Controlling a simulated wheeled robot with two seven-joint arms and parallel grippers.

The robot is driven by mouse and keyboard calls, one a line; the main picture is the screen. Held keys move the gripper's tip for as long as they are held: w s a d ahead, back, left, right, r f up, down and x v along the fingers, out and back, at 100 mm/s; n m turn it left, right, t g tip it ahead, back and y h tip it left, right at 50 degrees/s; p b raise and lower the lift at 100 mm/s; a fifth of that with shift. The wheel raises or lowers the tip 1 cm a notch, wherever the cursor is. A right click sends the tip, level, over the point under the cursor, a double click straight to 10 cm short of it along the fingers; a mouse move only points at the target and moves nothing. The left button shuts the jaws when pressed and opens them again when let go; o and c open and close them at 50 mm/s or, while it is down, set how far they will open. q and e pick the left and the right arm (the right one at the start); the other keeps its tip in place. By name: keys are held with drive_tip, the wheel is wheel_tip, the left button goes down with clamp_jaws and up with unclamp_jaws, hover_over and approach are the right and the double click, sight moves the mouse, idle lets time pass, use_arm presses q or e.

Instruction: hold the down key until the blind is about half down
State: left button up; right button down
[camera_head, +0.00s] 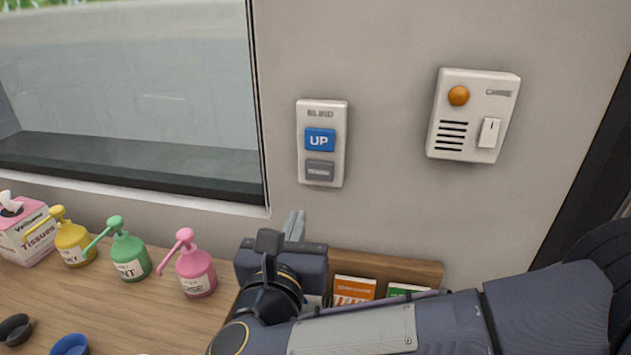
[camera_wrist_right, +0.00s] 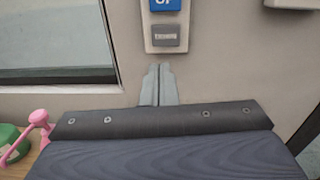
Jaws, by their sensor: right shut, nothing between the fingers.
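The blind switch plate (camera_head: 335,174) is on the wall right of the window, labelled BLIND. Its blue UP key (camera_head: 320,139) sits above the grey down key (camera_head: 319,170). The grey key also shows in the right wrist view (camera_wrist_right: 165,36). My right gripper (camera_head: 297,218) is shut and empty, below the plate. In the right wrist view its fingertips (camera_wrist_right: 158,69) are together, just under the plate and apart from the grey key. The window (camera_head: 130,90) shows no blind in its visible part. My left gripper is not in view.
A white chime box (camera_head: 473,115) with an orange knob is on the wall to the right. Yellow (camera_head: 73,240), green (camera_head: 129,253) and pink (camera_head: 195,269) pump bottles and a tissue box (camera_head: 24,234) stand on the wooden counter. A wooden rack (camera_head: 415,269) with packets is behind my right arm.

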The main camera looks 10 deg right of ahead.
sight(319, 172)
drive_tip(key=shift+s+f+m+h, duration=0.1)
drive_tip(key=shift+s+m+h, duration=0.3)
drive_tip(key=shift+s+m, duration=0.15)
drive_tip(key=shift+w, duration=0.2)
drive_tip(key=p+x, duration=0.2)
drive_tip(key=x, duration=0.4)
drive_tip(key=p+x, duration=0.3)
drive_tip(key=x, duration=0.3)
drive_tip(key=shift+w+d, duration=0.2)
drive_tip(key=shift+w, duration=0.1)
drive_tip(key=shift+w+d+f, duration=0.15)
drive_tip(key=shift+w+d, duration=0.05)
drive_tip(key=shift+w, duration=0.35)
